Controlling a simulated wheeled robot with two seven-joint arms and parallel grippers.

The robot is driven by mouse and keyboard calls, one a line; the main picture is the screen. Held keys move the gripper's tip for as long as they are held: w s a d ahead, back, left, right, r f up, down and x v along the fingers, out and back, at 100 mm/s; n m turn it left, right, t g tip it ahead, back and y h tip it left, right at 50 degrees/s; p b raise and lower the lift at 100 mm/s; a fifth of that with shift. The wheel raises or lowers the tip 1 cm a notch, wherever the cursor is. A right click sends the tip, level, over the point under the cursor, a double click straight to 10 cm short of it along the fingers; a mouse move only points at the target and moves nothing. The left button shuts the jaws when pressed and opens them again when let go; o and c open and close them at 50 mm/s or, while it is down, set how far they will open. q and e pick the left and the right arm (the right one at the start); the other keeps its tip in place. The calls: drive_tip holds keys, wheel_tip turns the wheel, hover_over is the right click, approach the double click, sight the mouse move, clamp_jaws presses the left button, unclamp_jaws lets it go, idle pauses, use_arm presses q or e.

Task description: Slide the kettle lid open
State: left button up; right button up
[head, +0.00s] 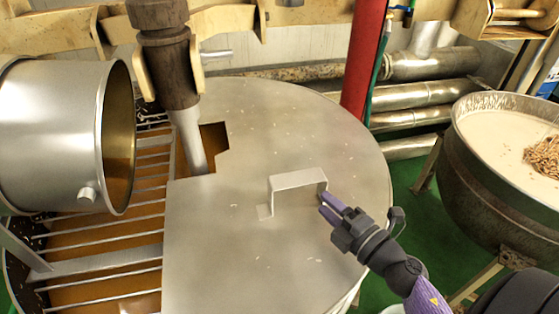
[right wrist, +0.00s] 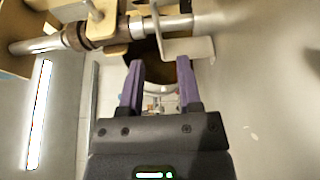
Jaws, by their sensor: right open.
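The kettle lid (head: 260,250) is a flat grey metal plate lying over the right and back part of the round kettle. Its raised bracket handle (head: 298,180) stands near the middle of the plate. My right gripper (head: 327,205) is open, with its purple fingertips close to the right end of the handle. In the right wrist view the open fingers (right wrist: 160,68) point toward the handle (right wrist: 188,47), which shows just beyond the tips. I cannot tell whether they touch it. The lid surface also shows in the right wrist view (right wrist: 265,85). My left gripper is not in view.
A shaft (head: 185,120) comes down through a notch in the lid. A steel pot (head: 60,130) hangs over the bars of the grate (head: 100,235) at left. A red post (head: 364,60) stands behind. A bowl of pale mix (head: 500,140) stands at right.

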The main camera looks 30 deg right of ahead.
sight(298, 178)
drive_tip(key=w, duration=0.3)
drive_tip(key=w+a, duration=0.1)
drive_tip(key=w, duration=0.2)
drive_tip(key=w+p, duration=0.1)
drive_tip(key=w, duration=0.2)
drive_tip(key=shift+w+a, duration=0.1)
drive_tip(key=shift+a, duration=0.15)
clamp_jaws()
idle(0.9)
